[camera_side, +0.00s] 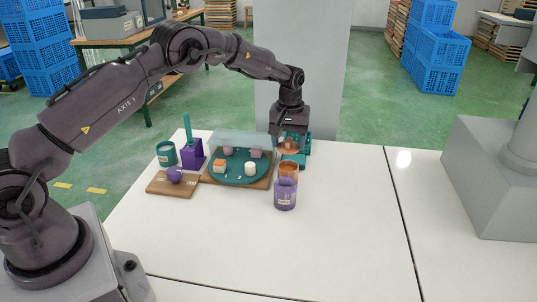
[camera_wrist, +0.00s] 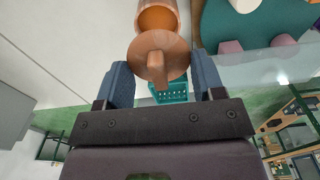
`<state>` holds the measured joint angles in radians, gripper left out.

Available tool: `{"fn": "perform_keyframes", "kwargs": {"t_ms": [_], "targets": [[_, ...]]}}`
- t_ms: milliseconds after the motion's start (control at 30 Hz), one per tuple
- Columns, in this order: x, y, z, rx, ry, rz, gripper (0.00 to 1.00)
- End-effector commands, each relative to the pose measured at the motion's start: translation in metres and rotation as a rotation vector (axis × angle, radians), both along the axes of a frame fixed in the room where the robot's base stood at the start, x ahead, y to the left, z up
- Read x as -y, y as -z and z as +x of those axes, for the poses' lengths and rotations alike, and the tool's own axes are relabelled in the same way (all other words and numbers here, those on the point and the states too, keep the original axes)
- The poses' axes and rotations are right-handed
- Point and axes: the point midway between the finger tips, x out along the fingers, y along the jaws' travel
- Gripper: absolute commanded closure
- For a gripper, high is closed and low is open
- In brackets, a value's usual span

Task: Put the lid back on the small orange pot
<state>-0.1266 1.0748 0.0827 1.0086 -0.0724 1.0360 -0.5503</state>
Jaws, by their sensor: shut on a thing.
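The small orange pot (camera_side: 288,169) stands on the white table in the side view, just behind a purple jar that hides its lower part. In the wrist view the orange pot (camera_wrist: 170,5) is at the top edge, with its open mouth showing. My gripper (camera_side: 290,146) is shut on the orange lid (camera_side: 288,149), above and a little behind the pot. In the wrist view the round lid (camera_wrist: 177,62) is between the two fingers of my gripper (camera_wrist: 163,75), its knob towards the camera. The lid is apart from the pot in the side view.
The purple jar (camera_side: 285,195) stands in front of the pot. A teal basket (camera_side: 299,160) is behind it. To the left are a teal round tray (camera_side: 238,179) with several small pieces under a clear screen, a wooden board (camera_side: 160,188) and a purple holder (camera_side: 192,155). The table's front is clear.

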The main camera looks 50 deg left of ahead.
Motion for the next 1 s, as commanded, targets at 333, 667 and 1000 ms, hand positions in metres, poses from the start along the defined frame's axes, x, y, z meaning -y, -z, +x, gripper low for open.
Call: {"fn": "perform_keyframes", "kwargs": {"t_ms": [333, 667, 1000], "targets": [[0.001, -0.010, 0.002, -0.030, -0.034, -0.010, 0.60], [0.001, 0.022, 0.001, -0.029, -0.034, -0.010, 0.60], [0.001, 0.044, 0.002, -0.028, -0.033, -0.010, 0.60]]}}
